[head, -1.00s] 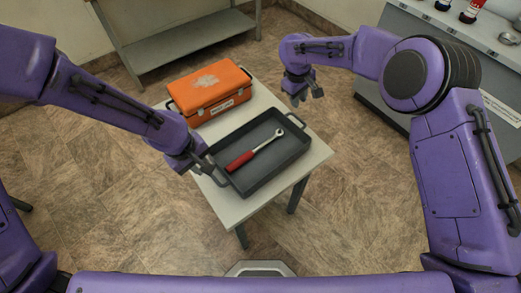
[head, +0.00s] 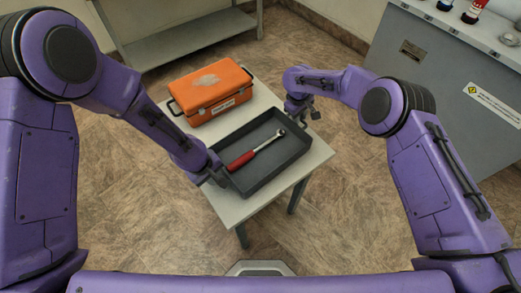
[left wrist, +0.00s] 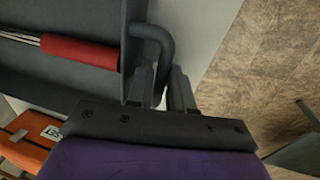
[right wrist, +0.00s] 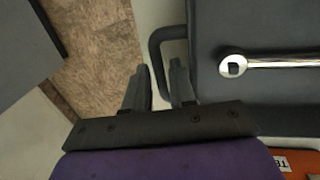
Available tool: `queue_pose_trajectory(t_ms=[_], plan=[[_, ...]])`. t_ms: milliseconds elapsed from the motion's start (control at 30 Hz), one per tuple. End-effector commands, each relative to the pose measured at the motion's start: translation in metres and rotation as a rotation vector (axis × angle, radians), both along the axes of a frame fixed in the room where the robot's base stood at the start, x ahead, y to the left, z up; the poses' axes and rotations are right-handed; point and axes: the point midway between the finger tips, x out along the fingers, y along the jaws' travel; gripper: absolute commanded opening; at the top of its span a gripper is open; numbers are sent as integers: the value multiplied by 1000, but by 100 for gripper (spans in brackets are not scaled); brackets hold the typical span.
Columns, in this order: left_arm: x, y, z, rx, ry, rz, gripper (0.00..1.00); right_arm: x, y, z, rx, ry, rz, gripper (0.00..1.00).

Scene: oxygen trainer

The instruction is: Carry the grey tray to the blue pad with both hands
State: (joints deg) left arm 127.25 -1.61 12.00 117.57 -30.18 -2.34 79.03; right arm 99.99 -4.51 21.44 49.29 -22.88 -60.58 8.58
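The grey tray (head: 285,170) rests on a small light table, its long side slanting from lower left to upper right. A ratchet wrench (head: 252,153) with a red grip lies in it. My left gripper (left wrist: 163,75) is at the tray's near-left handle (left wrist: 164,45), with its fingers on either side of the bar. My right gripper (right wrist: 161,70) is open at the far-right handle (right wrist: 157,52), with the bar between its fingers and some space beside it. My left fingers also look open, though contact with the bar is hard to judge. The blue pad is not in view.
An orange case (head: 212,92) stands on the table (head: 235,210) just behind the tray. A grey cabinet (head: 440,80) with small items on top stands at the right. A metal shelf (head: 180,45) stands at the back left. Floor is clear in front of the table.

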Motion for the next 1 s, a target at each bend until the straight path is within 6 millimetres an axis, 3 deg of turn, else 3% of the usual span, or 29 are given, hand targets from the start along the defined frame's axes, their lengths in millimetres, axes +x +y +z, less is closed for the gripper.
queue_pose_trajectory(t_ms=[133, 200, 633, 1000], plan=[[0, 0, 0, 0, 0, 0, 18, 0, 0, 0, 0, 0, 0, 22], [0, 0, 0, 0, 0, 0, 0, 0, 0, 0, 0, 0, 0, 0], [0, 0, 6, 0, -1, 0, 0, 1, 0, 7, 0, -2, -1, 0], [0, 0, 50, 0, -1, 0, 0, 0, 0, 51, 0, -1, 0, 0]])
